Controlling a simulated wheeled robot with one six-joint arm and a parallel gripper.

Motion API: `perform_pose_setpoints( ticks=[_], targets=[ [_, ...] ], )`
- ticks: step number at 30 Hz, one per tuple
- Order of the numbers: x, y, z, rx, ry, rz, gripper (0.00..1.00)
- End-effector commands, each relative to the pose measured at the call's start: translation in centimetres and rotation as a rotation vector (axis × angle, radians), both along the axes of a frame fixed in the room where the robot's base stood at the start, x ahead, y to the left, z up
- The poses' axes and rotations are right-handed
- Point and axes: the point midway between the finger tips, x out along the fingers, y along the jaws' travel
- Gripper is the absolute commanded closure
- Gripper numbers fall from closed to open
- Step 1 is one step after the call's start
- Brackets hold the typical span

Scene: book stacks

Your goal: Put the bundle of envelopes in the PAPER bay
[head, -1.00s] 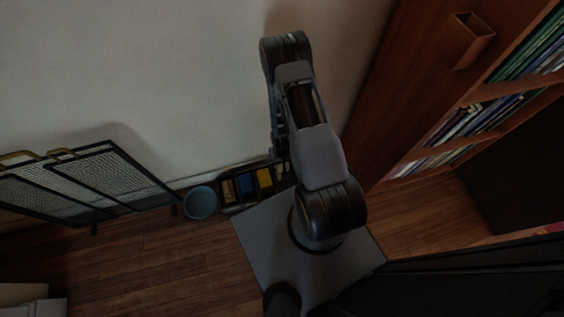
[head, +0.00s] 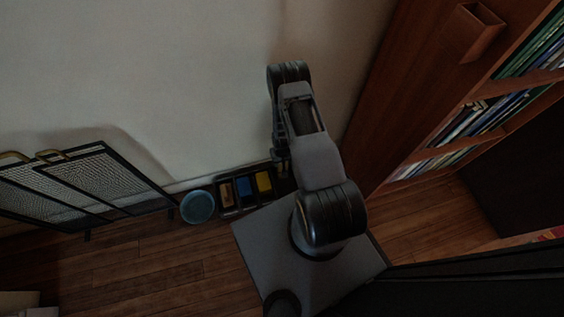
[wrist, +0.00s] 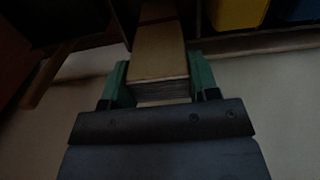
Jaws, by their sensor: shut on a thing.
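My gripper (wrist: 160,80) has green fingers and is shut on a tan, flat-sided bundle of envelopes (wrist: 158,52) in the wrist view. The near end shows stacked pale edges, and a darker band crosses the far part. The far end reaches towards a dark space beside the tray's yellow bay (wrist: 238,12); I cannot tell if it is inside a bay. In the head view the sorting tray (head: 232,212) stands at the wall's foot, with tan, blue and yellow bays and a dark part at the right. No PAPER label is readable. My arm hides the gripper and bundle there.
A round blue bin (head: 197,207) stands just left of the tray. A black mesh screen (head: 95,180) stands further left. A wooden bookcase (head: 400,110) rises at the right. The pale wall (head: 180,80) is close behind the tray.

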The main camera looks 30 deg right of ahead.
Motion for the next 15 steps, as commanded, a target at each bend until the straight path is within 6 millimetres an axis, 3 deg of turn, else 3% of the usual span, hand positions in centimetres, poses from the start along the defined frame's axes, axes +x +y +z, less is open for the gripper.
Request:
perform_pose_setpoints(
  ticks=[10, 11, 15],
  targets=[
    [0.03, -0.01, -0.31, 0.000, -0.001, 0.000, 0.84],
    [0.03, 0.00, -0.22, 0.000, -0.001, 0.000, 0.43],
    [0.01, 0.00, -0.16, 0.000, -0.001, 0.000, 0.30]
  ],
)
